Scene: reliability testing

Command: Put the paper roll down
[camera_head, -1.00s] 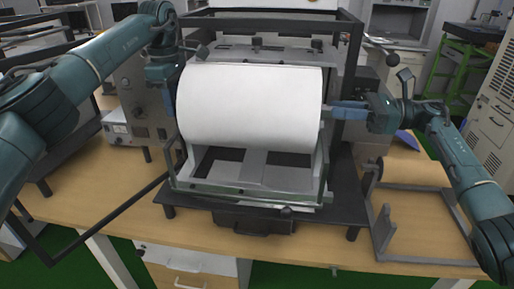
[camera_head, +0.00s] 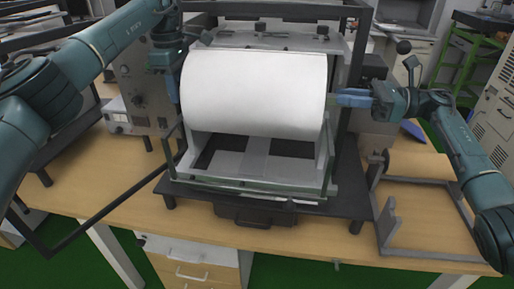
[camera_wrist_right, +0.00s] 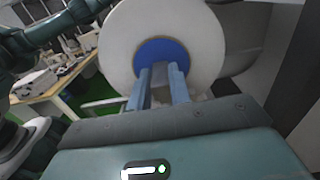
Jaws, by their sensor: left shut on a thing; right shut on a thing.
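The large white paper roll (camera_head: 254,93) lies sideways between my two arms, in front of the machine (camera_head: 270,40) and above its lower frame. My left gripper (camera_head: 173,88) is at the roll's left end; its fingertips are hidden there. My right gripper (camera_head: 338,99) is at the right end, with its fingers pointing into the roll's side. In the right wrist view the roll's end face (camera_wrist_right: 118,45) shows a blue core (camera_wrist_right: 160,52), and the right gripper's blue fingers (camera_wrist_right: 157,85) reach into it. Both grippers are shut on the roll.
A dark metal frame stands at the left, by a small grey instrument box (camera_head: 118,115). The machine's posts stand close to both roll ends.

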